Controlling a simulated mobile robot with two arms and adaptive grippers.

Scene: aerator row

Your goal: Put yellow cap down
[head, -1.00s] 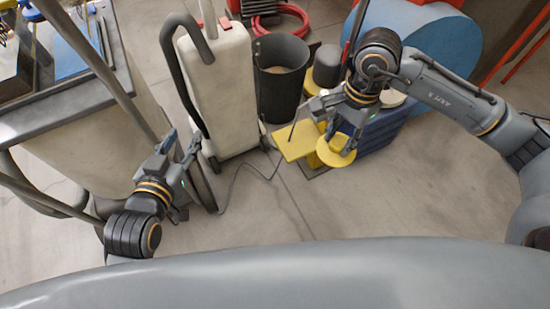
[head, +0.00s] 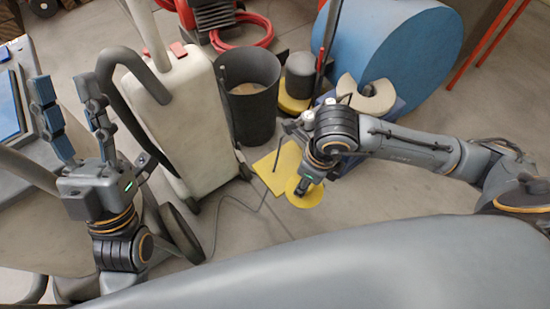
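The yellow cap, a round disc (head: 309,198), shows low beside a flat yellow square piece (head: 268,168) near the middle of the view. My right gripper (head: 303,187) points down over the disc, with a dark fingertip covering part of it. The other finger is largely hidden by the wrist, so its grip on the disc is unclear. Whether the disc rests on the floor or is held above it is also unclear. My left gripper (head: 72,122) is raised at the left, fingers spread and empty, far from the disc.
A dark bin (head: 250,118) and a beige upright machine (head: 180,125) stand behind and left of the yellow pieces. A blue drum (head: 405,50) and a pale ring-shaped piece (head: 368,98) are behind my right arm. A cable (head: 222,205) lies across the floor.

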